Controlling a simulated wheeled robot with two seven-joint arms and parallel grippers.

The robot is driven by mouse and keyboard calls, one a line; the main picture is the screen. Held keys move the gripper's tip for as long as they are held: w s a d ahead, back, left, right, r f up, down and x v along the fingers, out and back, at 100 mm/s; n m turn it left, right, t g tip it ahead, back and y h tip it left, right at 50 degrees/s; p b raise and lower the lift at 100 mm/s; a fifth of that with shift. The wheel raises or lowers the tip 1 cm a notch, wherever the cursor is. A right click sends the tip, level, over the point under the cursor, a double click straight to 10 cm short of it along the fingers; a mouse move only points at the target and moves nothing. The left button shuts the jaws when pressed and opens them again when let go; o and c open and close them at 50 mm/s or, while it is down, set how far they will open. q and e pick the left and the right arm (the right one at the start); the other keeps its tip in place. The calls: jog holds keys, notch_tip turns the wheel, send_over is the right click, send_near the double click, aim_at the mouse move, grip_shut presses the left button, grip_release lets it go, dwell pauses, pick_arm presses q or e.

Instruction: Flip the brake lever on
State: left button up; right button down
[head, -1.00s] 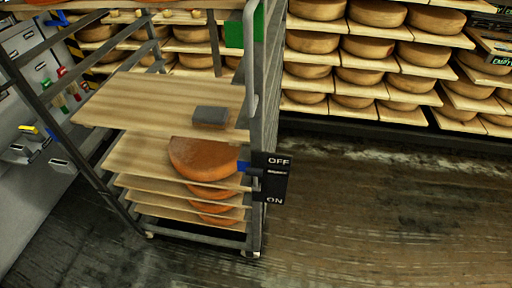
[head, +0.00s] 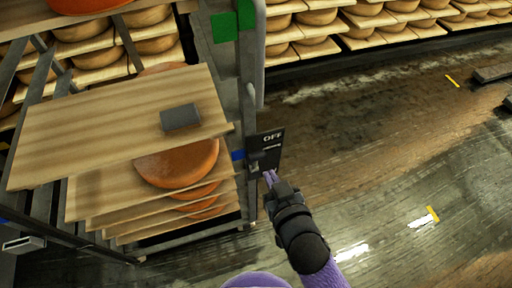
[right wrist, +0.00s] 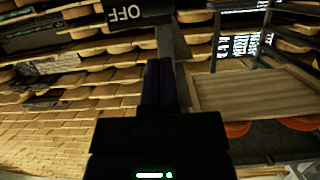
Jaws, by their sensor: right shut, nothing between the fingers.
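The brake lever's dark plate (head: 265,149) is fixed to the right post of the metal cheese rack, with the word OFF at its top. The lever (head: 254,163) shows as a small grey piece at the plate's left side; its exact position is hard to tell. My right gripper (head: 270,176) is shut and empty, its purple fingertips at the lower part of the plate, hiding the ON label. I cannot tell whether they touch the lever. In the right wrist view the plate (right wrist: 138,12) appears upside down beyond the shut fingers (right wrist: 158,85). My left gripper is not in view.
The rack (head: 247,110) holds wooden shelves (head: 90,125) and orange cheese wheels (head: 180,163). A grey block (head: 180,117) lies on its top board. Shelves of cheese wheels (head: 360,18) line the back. The floor (head: 400,150) to the right is mostly open.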

jog(key=b, duration=0.3)
send_near(252, 141)
jog(key=x, duration=0.5)
jog(key=shift+f, duration=0.2)
jog(key=shift+w, duration=0.3)
jog(key=shift+w+a, duration=0.15)
jog(key=shift+w, duration=0.1)
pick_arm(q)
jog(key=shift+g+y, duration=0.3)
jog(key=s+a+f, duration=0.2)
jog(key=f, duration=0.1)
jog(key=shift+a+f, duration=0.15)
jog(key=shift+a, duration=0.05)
